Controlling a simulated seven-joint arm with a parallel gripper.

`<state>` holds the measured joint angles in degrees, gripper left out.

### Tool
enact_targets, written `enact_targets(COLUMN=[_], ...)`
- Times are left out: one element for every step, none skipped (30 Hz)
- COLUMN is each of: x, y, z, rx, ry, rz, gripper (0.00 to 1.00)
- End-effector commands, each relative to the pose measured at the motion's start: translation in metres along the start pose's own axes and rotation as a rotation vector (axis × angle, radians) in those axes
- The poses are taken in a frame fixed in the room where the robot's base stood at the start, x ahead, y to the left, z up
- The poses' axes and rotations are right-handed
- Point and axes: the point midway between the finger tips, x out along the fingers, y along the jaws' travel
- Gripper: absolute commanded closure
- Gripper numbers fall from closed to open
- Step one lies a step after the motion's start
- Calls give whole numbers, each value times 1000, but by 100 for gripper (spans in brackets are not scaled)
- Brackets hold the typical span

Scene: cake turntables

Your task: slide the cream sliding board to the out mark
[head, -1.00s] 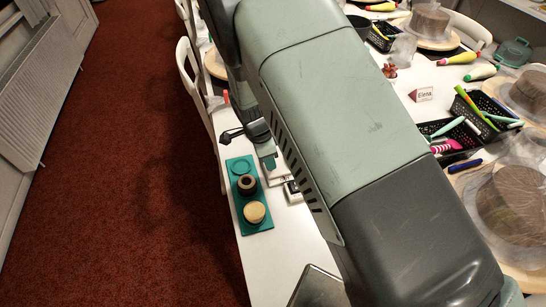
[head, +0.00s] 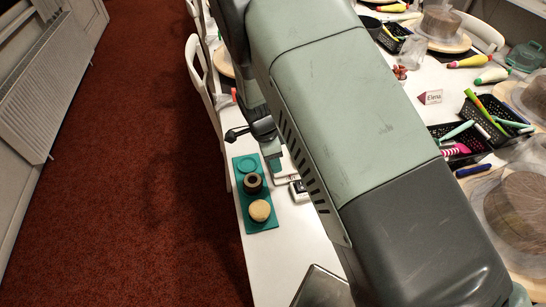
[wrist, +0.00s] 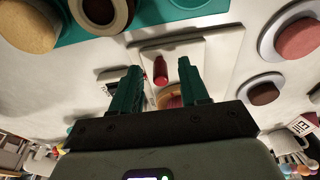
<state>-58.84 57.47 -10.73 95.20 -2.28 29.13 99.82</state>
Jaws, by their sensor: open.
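A pale board (wrist: 178,50) lies on the white table in the wrist view, with an upright-looking red knob (wrist: 161,70) on it. My gripper (wrist: 159,68) is open; its two green fingers stand to the left and right of the knob, with gaps on both sides. I cannot tell whether the fingertips are level with the knob. In the head view my gripper (head: 272,150) is small and partly hidden by my arm, just right of the teal tray (head: 243,213). The board is mostly hidden there, and I cannot make out an out mark.
The teal tray holds a dark ring (head: 253,184) and a tan disc (head: 260,210). In the wrist view, a red-topped disc (wrist: 298,38) and a brown disc (wrist: 263,94) lie to the right. A white chair (head: 203,85) stands at the table's left edge.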

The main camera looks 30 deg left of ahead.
Motion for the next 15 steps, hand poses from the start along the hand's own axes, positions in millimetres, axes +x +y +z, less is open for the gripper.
enact_targets(x=[-1, -2, -5, -8, -11, -15, -18, -21, -25, -28, -31, -35, -38, -41, -44], y=[0, 0, 0, -1, -1, -1, 0, 0, 0, 0, 0, 0, 0, 0, 0], z=[-1, -1, -2, -2, -3, -3, -4, -5, -6, -6, -7, -7, -8, -8, -9], rx=[0, 1, 1, 1, 1, 1, 1, 1, 1, 1, 1, 1, 1, 1, 1], ry=[1, 1, 1, 1, 1, 1, 1, 1, 1, 1, 2, 1, 1, 1, 1], rz=[0, 0, -1, -2, -2, -2, -2, -2, -1, 0, 0, -1, -1, -1, 0], gripper=[55, 55, 55, 55, 55, 55, 55, 55, 55, 55, 55, 55, 55, 55, 55])
